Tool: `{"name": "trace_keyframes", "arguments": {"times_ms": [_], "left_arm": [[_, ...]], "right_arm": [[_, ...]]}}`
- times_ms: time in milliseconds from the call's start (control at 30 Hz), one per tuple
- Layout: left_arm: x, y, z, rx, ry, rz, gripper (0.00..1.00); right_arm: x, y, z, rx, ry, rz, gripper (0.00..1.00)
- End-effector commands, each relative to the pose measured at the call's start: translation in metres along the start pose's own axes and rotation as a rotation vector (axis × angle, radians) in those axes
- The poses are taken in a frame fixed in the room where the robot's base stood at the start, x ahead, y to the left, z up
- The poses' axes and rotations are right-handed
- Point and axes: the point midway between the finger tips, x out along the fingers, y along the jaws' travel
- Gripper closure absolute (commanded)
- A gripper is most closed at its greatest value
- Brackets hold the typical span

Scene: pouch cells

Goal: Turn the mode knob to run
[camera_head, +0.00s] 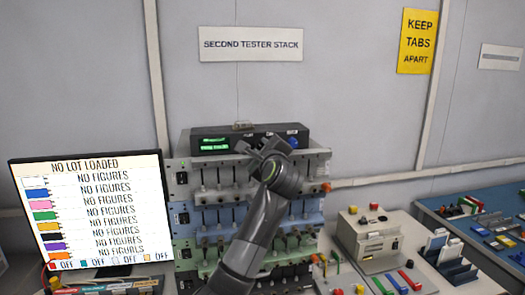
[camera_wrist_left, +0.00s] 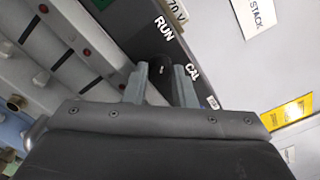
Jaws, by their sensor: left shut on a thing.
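A black control box (camera_head: 262,132) with green readouts sits on top of the tester stack. My left gripper (camera_head: 262,147) reaches up to its front, and its arm covers part of the stack. In the left wrist view the two grey fingers (camera_wrist_left: 160,72) are closed around the dark mode knob (camera_wrist_left: 162,60), between the printed words RUN and CAL. The fingers hide much of the knob, and I cannot tell which word it points to. My right gripper is in neither view.
The tester stack (camera_head: 183,192) has several rows of slots and levers below the box. A monitor (camera_head: 90,213) reading NO LOT LOADED stands at the left. A beige unit (camera_head: 368,236) with buttons stands to the right, and a blue bench (camera_head: 440,214) is farther right.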

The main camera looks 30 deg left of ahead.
Motion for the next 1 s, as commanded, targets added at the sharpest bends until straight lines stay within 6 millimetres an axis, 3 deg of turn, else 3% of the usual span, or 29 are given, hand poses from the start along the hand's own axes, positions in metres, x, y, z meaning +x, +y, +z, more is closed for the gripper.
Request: {"name": "trace_keyframes", "arguments": {"times_ms": [200, 233, 400, 1000], "left_arm": [[0.0, 0.0004, -0.0004, -0.001, 0.001, 0.001, 0.99], [0.0, 0.0003, -0.0004, -0.001, 0.001, 0.001, 0.75], [0.0001, 0.0009, -0.0005, 0.001, 0.001, 0.003, 0.55], [-0.004, 0.0019, -0.0081, 0.004, 0.009, 0.011, 0.55]], "right_arm": [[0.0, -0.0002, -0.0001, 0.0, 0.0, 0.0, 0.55], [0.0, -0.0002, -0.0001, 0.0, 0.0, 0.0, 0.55], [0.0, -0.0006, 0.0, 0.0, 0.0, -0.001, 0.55], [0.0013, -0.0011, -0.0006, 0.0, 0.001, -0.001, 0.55]]}}
